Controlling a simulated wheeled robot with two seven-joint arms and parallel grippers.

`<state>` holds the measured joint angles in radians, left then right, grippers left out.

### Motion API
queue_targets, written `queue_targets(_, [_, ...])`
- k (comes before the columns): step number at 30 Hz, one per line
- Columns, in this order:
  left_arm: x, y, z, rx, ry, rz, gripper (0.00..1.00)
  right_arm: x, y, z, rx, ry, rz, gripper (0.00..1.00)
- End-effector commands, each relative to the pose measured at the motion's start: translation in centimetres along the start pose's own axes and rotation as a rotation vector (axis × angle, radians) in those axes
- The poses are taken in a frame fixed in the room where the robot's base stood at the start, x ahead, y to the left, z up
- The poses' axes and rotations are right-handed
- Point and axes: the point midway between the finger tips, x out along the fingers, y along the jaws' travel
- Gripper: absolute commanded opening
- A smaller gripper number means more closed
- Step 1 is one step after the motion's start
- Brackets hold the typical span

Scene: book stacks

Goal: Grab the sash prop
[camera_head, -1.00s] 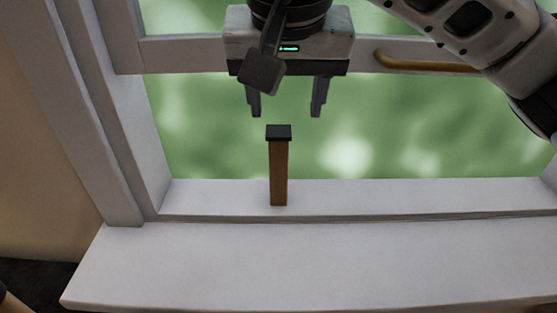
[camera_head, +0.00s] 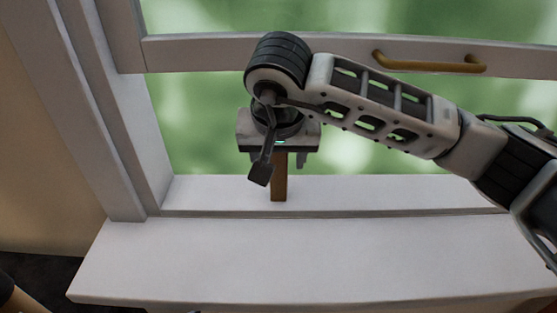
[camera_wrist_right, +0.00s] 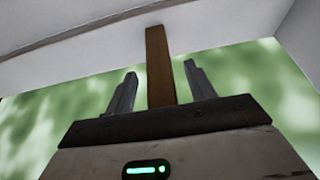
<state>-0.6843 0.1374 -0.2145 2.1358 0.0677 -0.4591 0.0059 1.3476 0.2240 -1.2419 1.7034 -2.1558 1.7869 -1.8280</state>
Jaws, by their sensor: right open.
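The sash prop (camera_head: 279,184) is a brown wooden stick standing upright on the white window sill, under the raised sash (camera_head: 220,54). Its dark cap is hidden behind my right gripper (camera_head: 278,164), which points down over its upper part. In the right wrist view the prop (camera_wrist_right: 158,48) runs between the two fingers of the right gripper (camera_wrist_right: 160,68), with a gap on each side. The right gripper is open, and no finger is seen touching the prop. My left gripper is not in view.
The sash has a brass handle (camera_head: 430,64) at right. The window frame (camera_head: 100,110) stands close at left. The wide white sill (camera_head: 300,255) in front of the prop is bare. Blurred green shows through the opening.

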Motion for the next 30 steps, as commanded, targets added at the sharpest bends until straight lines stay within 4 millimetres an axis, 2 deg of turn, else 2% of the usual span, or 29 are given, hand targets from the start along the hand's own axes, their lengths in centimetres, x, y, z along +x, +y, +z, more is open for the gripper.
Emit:
queue_targets(8, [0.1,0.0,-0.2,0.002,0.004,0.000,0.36,0.6,0.0,0.0,0.000,0.001,0.000,0.55])
queue_targets(11, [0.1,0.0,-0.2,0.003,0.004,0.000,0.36,0.5,0.0,0.0,0.000,0.001,0.000,0.32])
queue_targets(14, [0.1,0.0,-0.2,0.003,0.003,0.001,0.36,0.5,0.0,0.0,0.000,0.001,0.000,0.04])
queue_targets(24, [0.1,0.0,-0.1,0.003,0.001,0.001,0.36,0.3,0.0,-0.1,0.001,0.003,-0.001,0.04])
queue_targets(30, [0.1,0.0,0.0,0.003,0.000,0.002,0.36,-1.2,0.0,-0.8,0.001,0.005,-0.001,0.04])
